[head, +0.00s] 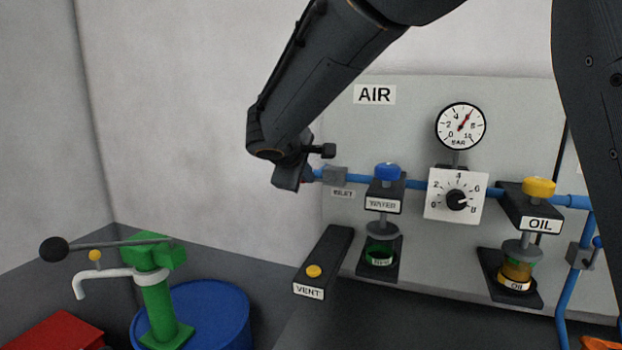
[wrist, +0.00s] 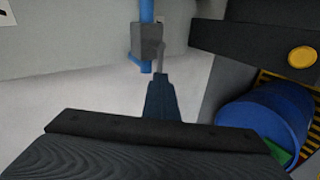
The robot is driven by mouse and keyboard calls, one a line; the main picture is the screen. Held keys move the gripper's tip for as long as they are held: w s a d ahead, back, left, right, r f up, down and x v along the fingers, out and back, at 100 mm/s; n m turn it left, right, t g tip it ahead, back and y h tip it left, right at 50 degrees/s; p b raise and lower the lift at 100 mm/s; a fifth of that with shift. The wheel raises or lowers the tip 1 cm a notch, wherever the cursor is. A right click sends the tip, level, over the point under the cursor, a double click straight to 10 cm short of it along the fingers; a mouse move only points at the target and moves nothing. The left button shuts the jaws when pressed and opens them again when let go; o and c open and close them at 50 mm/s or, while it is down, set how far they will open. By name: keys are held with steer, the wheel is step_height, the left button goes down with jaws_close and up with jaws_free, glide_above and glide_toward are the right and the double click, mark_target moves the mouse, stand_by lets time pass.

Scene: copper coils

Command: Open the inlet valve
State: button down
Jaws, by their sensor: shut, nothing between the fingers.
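The inlet valve is a small grey block (head: 335,177) on the blue pipe, at the left end of the panel, above the INLET label (head: 342,194). The wrist view shows the valve block (wrist: 149,41) at the top centre, with a thin grey lever (wrist: 163,30) along its right side. My gripper (wrist: 160,77) is shut and empty, its fingertips just below the valve and near the lever's end. I cannot tell whether they touch. In the head view my gripper (head: 291,174) is left of the valve and hides part of that side.
Right along the pipe are the blue-capped WATER unit (head: 385,190), the dial (head: 456,195), the gauge (head: 461,126) and the yellow-capped OIL unit (head: 537,200). The VENT block (head: 325,258) juts out below. A green pump (head: 160,300) stands on a blue drum (head: 222,308) at lower left.

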stand_by(0.4)
steer(key=w+a+r+b+v, duration=0.1)
steer(key=b+v, duration=0.1)
steer(key=v, duration=1.2)
steer(key=s+d+f+m+g, duration=0.4)
steer(key=s+d+f, duration=0.1)
steer(key=d+f, duration=0.7)
steer(key=s+d+f+m+g, duration=0.45)
steer(key=d+f, duration=0.65)
steer(key=f, duration=0.3)
steer(key=s+d+f+m+g+y, duration=0.1)
steer(key=s+d+f+m+y, duration=0.1)
steer(key=s+d+f+m, duration=0.3)
steer(key=s+d+f, duration=0.1)
steer(key=s+f, duration=0.2)
steer(key=s, duration=0.3)
steer(key=shift+d+g, duration=0.3)
steer(key=shift+g, duration=0.05)
steer(key=shift+f+m, duration=0.1)
steer(key=shift+m, duration=0.15)
